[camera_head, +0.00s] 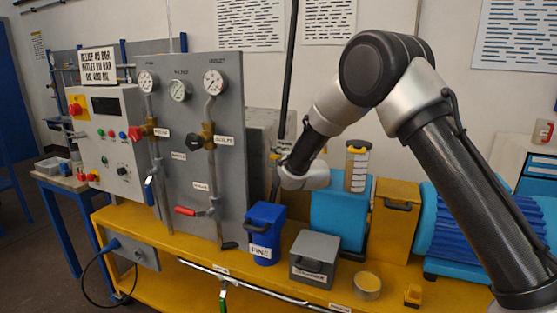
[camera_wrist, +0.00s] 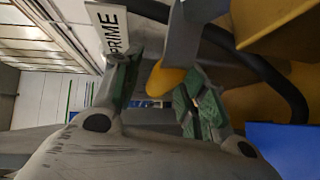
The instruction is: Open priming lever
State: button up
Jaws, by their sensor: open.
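The priming lever (camera_wrist: 168,78) shows in the wrist view as a grey bar with a rounded yellow end. A white PRIME label (camera_wrist: 112,30) is just left of it. My gripper (camera_wrist: 163,72) is open, with one green-padded finger on each side of the yellow end. The end lies between the fingers; I cannot tell whether either pad touches it. In the head view, the end of my arm is by the right edge of the grey gauge panel (camera_head: 228,120), where a small yellow part (camera_head: 274,156) shows. The fingers are hard to make out there.
A blue bin (camera_head: 264,232), a grey box (camera_head: 313,258) and a round tin (camera_head: 367,285) stand on the yellow bench. A blue block (camera_head: 340,215) bears a clear container (camera_head: 356,167). A dark hose (camera_wrist: 275,75) curves close to the right finger.

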grip_shut()
